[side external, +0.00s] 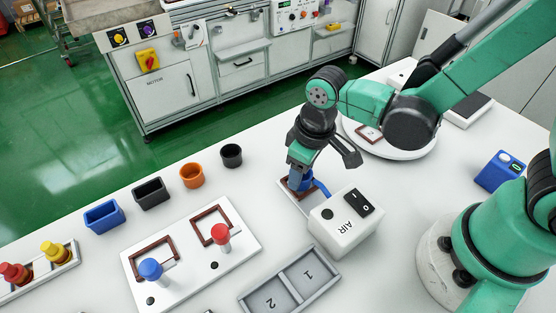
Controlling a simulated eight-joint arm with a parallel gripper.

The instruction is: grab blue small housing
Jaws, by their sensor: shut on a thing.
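My gripper (299,168) points down just behind the white box marked AIR. It is shut on a small blue piece (297,178), which looks like the blue small housing. The piece is partly hidden by my gripper. It is at a brown frame (288,186) on a small white plate; I cannot tell whether it rests in the frame or is held just above it. Another blue part (320,188) curves beside it, partly behind the AIR box.
The AIR box (340,228) stands close in front of my gripper. A grey tray (250,300) marked 1 and 2 is nearer. A white plate (190,262) carries brown frames and red and blue knobs. Blue (104,217), black and orange cups line the far edge.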

